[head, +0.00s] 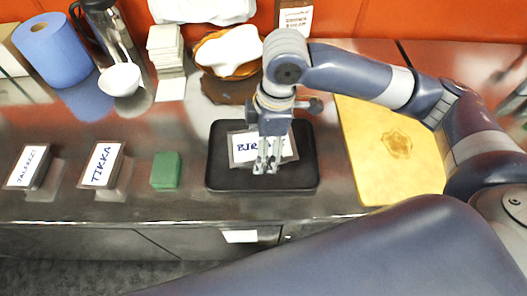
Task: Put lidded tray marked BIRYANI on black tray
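The lidded tray marked BIRYANI (242,148) has a white label with dark lettering, its right part hidden behind my gripper. It lies over the middle of the black tray (217,181), inside its rim. Whether it rests fully on the surface is hard to see. My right gripper (266,169) points down in front of the lidded tray, its fingertips close together at the front edge. Whether the fingers pinch the tray or are just apart is unclear. My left gripper is not in view.
Lidded trays marked TIKKA (101,164) and JALFREZI (27,166) and a green block (166,170) stand left of the black tray. A yellow board (380,165) lies right.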

